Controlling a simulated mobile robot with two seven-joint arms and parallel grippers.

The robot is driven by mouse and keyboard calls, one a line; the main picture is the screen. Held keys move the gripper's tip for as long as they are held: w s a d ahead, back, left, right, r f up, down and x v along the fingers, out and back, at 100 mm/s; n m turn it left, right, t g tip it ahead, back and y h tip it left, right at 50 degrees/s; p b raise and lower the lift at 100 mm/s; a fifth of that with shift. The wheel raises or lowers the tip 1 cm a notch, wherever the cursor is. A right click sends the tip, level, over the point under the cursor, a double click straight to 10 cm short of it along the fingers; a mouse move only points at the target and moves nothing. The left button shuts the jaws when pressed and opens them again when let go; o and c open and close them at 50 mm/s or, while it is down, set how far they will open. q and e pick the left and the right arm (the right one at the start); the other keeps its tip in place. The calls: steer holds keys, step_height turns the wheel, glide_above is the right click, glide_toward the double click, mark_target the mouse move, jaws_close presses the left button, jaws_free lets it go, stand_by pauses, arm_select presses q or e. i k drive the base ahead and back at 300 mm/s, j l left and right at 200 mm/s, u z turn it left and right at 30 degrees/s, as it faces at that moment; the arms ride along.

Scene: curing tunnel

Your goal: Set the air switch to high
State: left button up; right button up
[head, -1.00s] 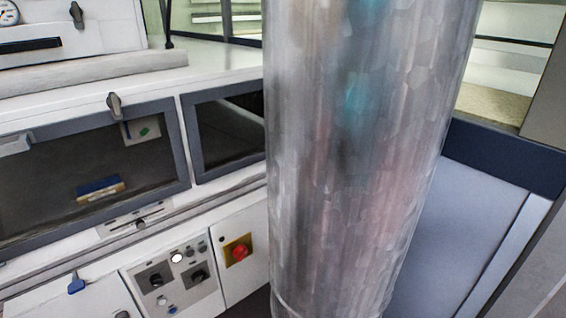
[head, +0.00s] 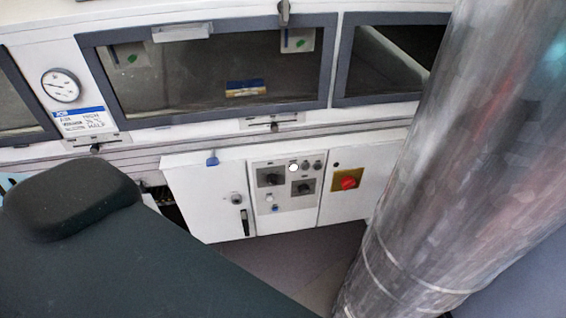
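The control panel (head: 284,203) is on the front of the white cabinet, below the windows. It carries two dark rotary switches on grey plates, a left one (head: 270,178) and a slightly lower right one (head: 304,187). Their labels are too small to read, so I cannot tell which is the air switch or where either points. A white card with a blue top band (head: 84,120) hangs under the round gauge; its first line seems to read "AIR HIGH". Neither of my grippers is in view, and nothing touches the switches.
A red knob on a yellow plate (head: 347,180) is right of the panel. A white lamp (head: 293,168) sits above the switches. A thick metal column (head: 450,170) stands at right. A large dark shape covers the lower left. Floor (head: 310,258) shows below the cabinet.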

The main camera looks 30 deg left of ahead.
mark_target(271, 179)
steer(key=j+u, duration=0.1)
steer(key=u, duration=0.8)
steer(key=k, duration=0.05)
